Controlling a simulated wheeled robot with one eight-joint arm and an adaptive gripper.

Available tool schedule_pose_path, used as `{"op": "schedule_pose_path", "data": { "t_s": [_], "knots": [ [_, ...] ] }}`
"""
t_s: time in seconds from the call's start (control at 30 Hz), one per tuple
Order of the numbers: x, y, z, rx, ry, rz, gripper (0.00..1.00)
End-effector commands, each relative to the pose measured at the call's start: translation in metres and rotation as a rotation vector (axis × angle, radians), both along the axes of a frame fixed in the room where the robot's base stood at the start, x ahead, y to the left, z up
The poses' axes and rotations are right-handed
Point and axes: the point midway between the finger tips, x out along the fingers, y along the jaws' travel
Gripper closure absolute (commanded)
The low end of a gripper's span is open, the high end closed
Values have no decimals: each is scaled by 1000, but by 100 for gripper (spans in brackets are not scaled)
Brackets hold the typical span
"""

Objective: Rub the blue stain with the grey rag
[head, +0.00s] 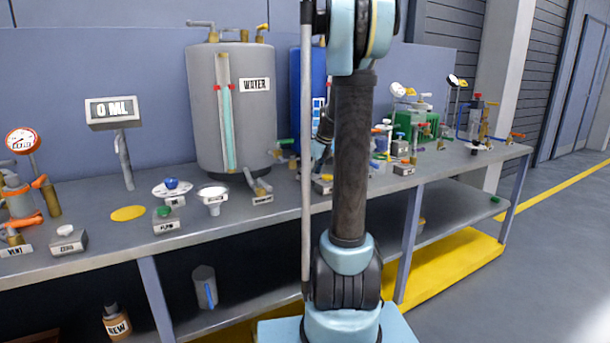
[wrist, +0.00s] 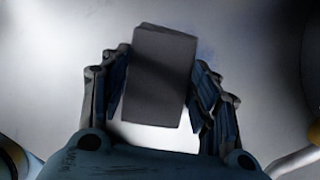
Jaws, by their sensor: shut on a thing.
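In the wrist view my gripper (wrist: 161,64) is shut on the grey rag (wrist: 158,88), which looks like a dark grey block between the two fingers. The rag is held over a pale grey surface. A faint bluish smear, perhaps the blue stain (wrist: 207,48), shows just right of the rag's top; the rag may hide more of it. I cannot tell whether the rag touches the surface. In the head view my arm hides most of the gripper and the rag, and I cannot make out the stain.
A grey water tank (head: 204,115) stands on the long workbench (head: 105,247), with a blue tank (head: 296,100) to its right. A funnel (head: 213,195), a pump button box (head: 165,218) and a display (head: 112,112) stand left. Green equipment (head: 412,122) and several fittings crowd the right.

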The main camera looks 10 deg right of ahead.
Motion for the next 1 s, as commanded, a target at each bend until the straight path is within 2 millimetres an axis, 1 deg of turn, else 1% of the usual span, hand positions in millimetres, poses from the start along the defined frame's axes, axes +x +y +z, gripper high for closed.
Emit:
{"op": "schedule_pose_path", "data": {
  "t_s": [0.1, 0.27, 0.37, 0.73, 1.0],
  "knots": [
    [-4, -1, 0, 0, 1, 0, 71],
    [-3, -1, 1, 0, 1, 1, 71],
    [1, 0, 1, 0, 1, 1, 71],
    [26, 9, -1, -1, 1, 2, 71],
    [33, 11, -2, 0, 1, 1, 71]
  ]
}}
